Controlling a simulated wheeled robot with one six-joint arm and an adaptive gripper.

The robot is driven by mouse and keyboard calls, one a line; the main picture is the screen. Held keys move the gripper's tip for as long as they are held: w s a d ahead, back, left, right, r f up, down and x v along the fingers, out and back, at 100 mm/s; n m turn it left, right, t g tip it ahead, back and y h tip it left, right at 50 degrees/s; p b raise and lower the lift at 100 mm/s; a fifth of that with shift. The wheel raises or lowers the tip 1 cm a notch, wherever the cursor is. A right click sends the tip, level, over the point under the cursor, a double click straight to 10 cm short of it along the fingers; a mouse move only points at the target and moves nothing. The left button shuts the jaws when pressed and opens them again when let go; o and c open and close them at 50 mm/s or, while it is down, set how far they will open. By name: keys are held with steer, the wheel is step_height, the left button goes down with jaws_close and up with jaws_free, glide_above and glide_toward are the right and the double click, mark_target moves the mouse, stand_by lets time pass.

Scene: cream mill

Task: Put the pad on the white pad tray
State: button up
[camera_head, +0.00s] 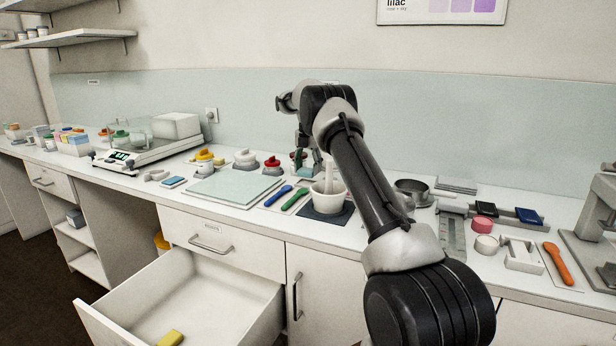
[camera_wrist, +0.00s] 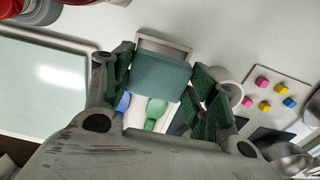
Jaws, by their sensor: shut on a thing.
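The pad (camera_wrist: 160,74) is a teal block held between the green-lined fingers of my gripper (camera_wrist: 161,80) in the wrist view. A white-rimmed tray (camera_wrist: 178,45), which looks like the pad tray, shows just beyond the pad, and the pad covers part of it. I cannot tell whether the pad touches the tray. In the head view my gripper (camera_head: 304,160) is low over the back of the counter, behind the white mortar (camera_head: 327,204).
A blue spatula (camera_head: 278,196) and a green one (camera_head: 296,199) lie left of the mortar. A pale glass slab (camera_head: 235,188) lies farther left. An open drawer (camera_head: 215,300) juts out below. Coloured cubes (camera_wrist: 262,82) lie right of my gripper.

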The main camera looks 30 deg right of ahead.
mark_target(307, 169)
steer(key=shift+f, duration=1.7)
steer(key=shift+f, duration=0.15)
steer(key=o, duration=0.8)
